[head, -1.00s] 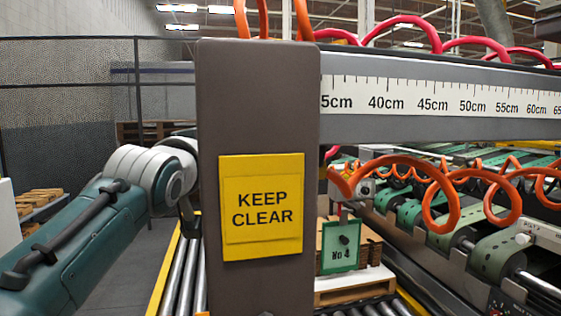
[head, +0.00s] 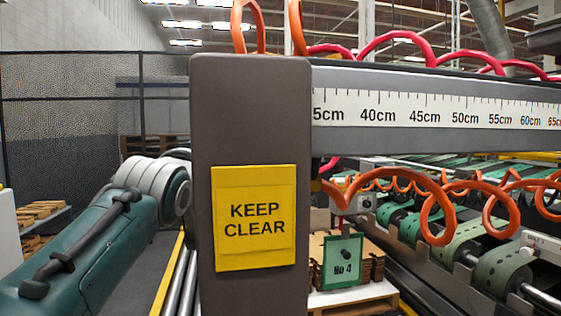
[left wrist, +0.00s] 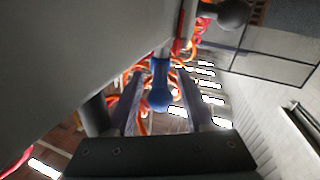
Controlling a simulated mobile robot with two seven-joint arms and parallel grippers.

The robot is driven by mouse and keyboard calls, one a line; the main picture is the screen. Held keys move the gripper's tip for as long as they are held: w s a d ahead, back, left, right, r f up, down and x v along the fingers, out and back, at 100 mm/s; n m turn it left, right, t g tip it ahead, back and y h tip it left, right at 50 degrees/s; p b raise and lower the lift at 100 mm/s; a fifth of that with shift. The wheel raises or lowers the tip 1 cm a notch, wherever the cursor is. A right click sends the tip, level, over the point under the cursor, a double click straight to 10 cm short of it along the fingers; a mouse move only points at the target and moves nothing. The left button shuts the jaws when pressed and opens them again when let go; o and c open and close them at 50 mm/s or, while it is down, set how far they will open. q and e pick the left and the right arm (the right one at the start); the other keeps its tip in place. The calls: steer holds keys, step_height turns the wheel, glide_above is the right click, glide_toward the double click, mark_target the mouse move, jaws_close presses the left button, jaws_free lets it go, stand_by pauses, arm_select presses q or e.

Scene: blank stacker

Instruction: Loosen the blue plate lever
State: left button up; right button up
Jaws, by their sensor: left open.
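The blue plate lever (left wrist: 160,85), a short blue handle with a rounded end, shows in the left wrist view. It lies between the two fingers of my left gripper (left wrist: 160,76), which are apart, with a gap visible on each side of the lever. In the head view my left arm comes in from the left and passes behind a brown post, so its gripper and the blue lever are hidden there. My right gripper is in neither view.
The brown post (head: 248,120) with a yellow KEEP CLEAR sign (head: 254,218) stands close in front. A grey beam with a centimetre scale (head: 440,108) runs right from it. Orange coiled hoses (head: 437,205) hang below. A dark ball knob (left wrist: 233,14) is near the lever.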

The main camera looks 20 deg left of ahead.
arm_select(q)
steer(key=s+d, duration=0.2)
steer(key=s, duration=0.7)
steer(key=shift+s, duration=0.35)
steer(key=shift+a, duration=0.1)
steer(key=shift+c, duration=0.3)
